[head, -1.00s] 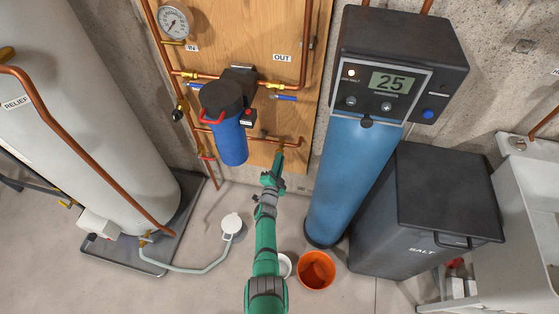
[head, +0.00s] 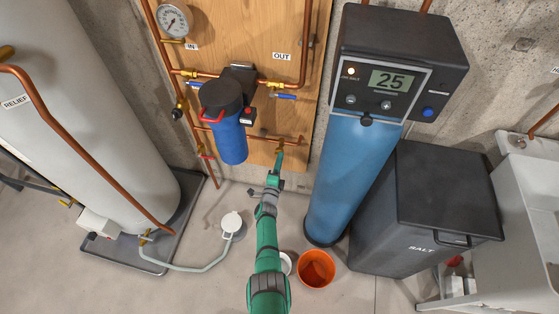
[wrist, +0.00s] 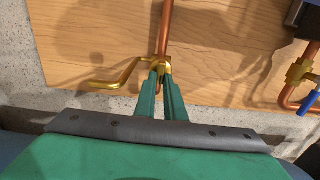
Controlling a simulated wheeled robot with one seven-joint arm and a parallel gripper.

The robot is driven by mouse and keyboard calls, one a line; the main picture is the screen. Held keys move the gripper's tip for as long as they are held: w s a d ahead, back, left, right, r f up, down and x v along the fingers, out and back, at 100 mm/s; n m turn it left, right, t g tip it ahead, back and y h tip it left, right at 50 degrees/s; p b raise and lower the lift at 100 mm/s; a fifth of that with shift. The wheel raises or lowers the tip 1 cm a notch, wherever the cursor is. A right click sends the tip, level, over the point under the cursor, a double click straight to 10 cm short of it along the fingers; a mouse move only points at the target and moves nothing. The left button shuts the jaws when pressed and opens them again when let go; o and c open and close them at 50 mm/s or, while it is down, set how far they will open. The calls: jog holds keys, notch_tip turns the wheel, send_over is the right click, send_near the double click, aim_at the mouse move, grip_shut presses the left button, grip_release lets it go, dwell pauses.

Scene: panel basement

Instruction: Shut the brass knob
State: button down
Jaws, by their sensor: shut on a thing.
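The brass knob (wrist: 163,68) is at the lower end of a copper pipe on the wooden panel in the wrist view, partly hidden by the fingertips. A bent brass spout (wrist: 112,84) reaches from it to the left. My gripper (wrist: 160,78) has its two green fingers closed on the knob from below. In the head view my gripper (head: 279,159) meets the small brass fitting at the lower right of the panel, and the knob is too small there to read its turn.
A blue filter housing (head: 231,140) hangs left of my gripper. A blue softener tank (head: 345,180) stands close on the right. An orange bucket (head: 316,269) and a white floor drain piece (head: 231,223) are below. Copper pipe (head: 262,138) runs across the panel.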

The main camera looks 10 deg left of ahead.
jog(key=shift+f, duration=0.1)
jog(key=c, duration=1.8)
grip_release()
jog(key=shift+c, duration=0.2)
jog(key=shift+s, duration=0.1)
jog(key=s, duration=1)
jog(key=shift+s, duration=0.3)
jog(key=shift+a, duration=0.1)
